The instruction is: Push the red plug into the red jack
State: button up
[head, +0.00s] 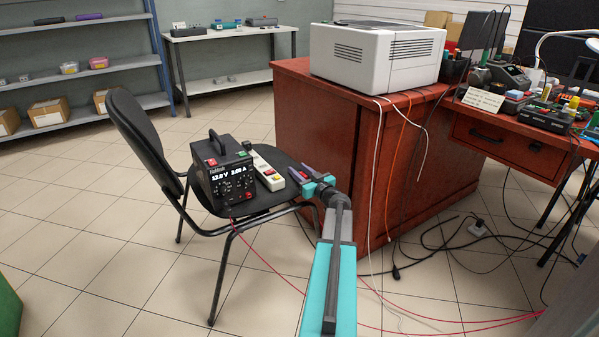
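The black power supply (219,177) stands upright on the chair seat, its lit display facing the front. A small red spot (249,195) low at the right of its front may be the red jack, but it is too small to be sure. A thin red lead (234,224) hangs at the supply's lower front and runs down toward the floor. I cannot make out the red plug at its end. My gripper (299,173) is right of the supply, near the seat's right edge.
A white power strip (267,168) lies on the chair (152,132) between the supply and my gripper. A red-brown desk (325,150) with a white printer (377,52) stands behind. Cables and red leads (432,320) lie on the floor at right.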

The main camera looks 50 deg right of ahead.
jog(key=shift+s, duration=0.15)
jog(key=p+v, duration=0.5)
jog(key=v, duration=0.8)
jog(key=shift+s, duration=0.25)
jog(key=shift+s+a+f, duration=0.1)
jog(key=shift+a, duration=0.05)
dwell(0.5)
